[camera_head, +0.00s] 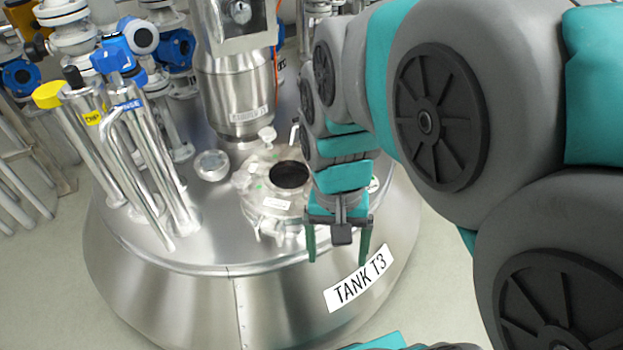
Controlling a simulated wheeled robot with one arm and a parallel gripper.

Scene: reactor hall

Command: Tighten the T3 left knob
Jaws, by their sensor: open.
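The steel tank (190,305) carries a "TANK T3" label (357,279) on its side. On its top is a round hatch (262,212) with a dark opening (290,175) and small clamp fittings around its rim. Fittings show at the hatch's front edge (270,232); I cannot tell which is the left knob. My gripper (338,250) points down, open and empty, at the right front of the hatch, just above the label in the picture. My arm hides the hatch's right side.
A steel cylinder (235,95) stands behind the hatch. Steel pipes with yellow and blue caps (150,150) rise at the tank's left. A small round port (212,165) sits left of the hatch. The tank top's front left is clear.

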